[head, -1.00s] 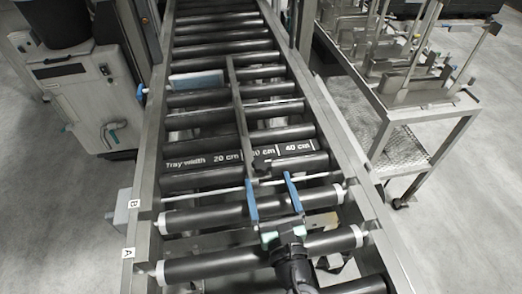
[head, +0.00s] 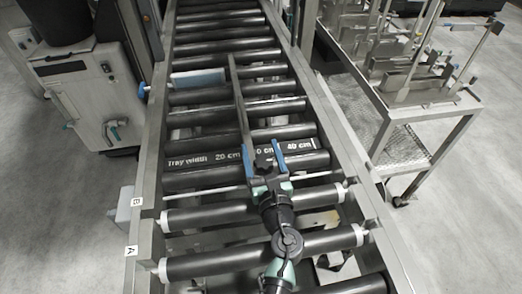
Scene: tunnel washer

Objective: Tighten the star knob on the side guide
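The side guide (head: 238,98) is a long thin grey bar running lengthwise above the conveyor rollers. The star knob (head: 263,161) is small and black and sits near the guide's front end. My gripper (head: 263,149) has two blue fingers, spread apart and pointing away along the conveyor. The knob shows between the fingers, one on each side of it. The fingers look apart from the knob; any contact is too small to make out. My wrist covers part of the rod (head: 215,194) crossing below the guide's end.
A roller bears the white "Tray width" scale (head: 185,162), its middle partly hidden by my gripper. Conveyor side rails (head: 338,133) flank the rollers. A metal rack cart (head: 425,115) stands right, a cabinet (head: 85,90) left.

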